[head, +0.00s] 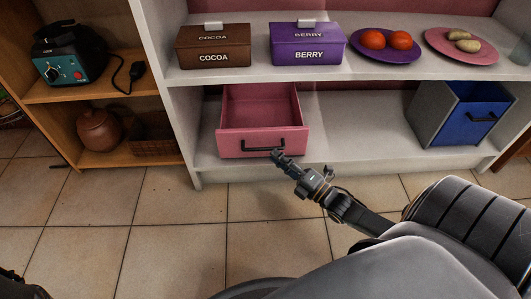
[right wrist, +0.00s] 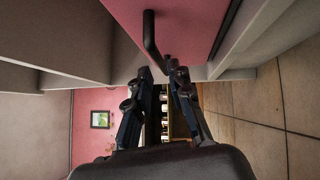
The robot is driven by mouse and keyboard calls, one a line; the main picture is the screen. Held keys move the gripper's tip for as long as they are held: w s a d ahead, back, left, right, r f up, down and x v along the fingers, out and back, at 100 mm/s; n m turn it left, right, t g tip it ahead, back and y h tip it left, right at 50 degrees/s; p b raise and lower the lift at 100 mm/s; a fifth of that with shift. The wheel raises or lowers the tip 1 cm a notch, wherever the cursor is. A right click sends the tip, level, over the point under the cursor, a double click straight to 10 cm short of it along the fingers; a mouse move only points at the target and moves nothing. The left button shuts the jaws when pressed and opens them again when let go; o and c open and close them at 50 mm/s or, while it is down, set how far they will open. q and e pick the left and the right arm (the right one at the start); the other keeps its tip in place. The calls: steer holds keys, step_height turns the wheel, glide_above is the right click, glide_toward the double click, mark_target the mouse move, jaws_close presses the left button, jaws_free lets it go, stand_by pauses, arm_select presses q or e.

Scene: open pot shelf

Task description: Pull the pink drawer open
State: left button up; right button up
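The pink drawer (head: 262,143) stands well out from the lower level of the white shelf, its empty inside showing. Its black bar handle (head: 265,149) is on the front. In the right wrist view the pink front (right wrist: 195,22) fills the top, with the handle (right wrist: 151,38) bending down toward my fingertips. My right gripper (head: 277,156) is at the right end of the handle, just in front of it. In the right wrist view its fingers (right wrist: 160,72) are partly apart with a gap between them; whether they touch the handle is unclear. My left gripper is out of view.
Above sit a brown cocoa box (head: 213,47), a purple berry box (head: 307,45), a purple plate (head: 386,52) with red fruit and a pink plate (head: 435,41). A blue drawer (head: 473,112) is at right. A wooden shelf (head: 80,92) stands left. The tiled floor in front is clear.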

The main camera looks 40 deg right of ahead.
mark_target(265, 149)
steer(key=b+x, duration=0.2)
steer(key=x, duration=0.3)
steer(key=shift+w, duration=0.25)
jaws_close()
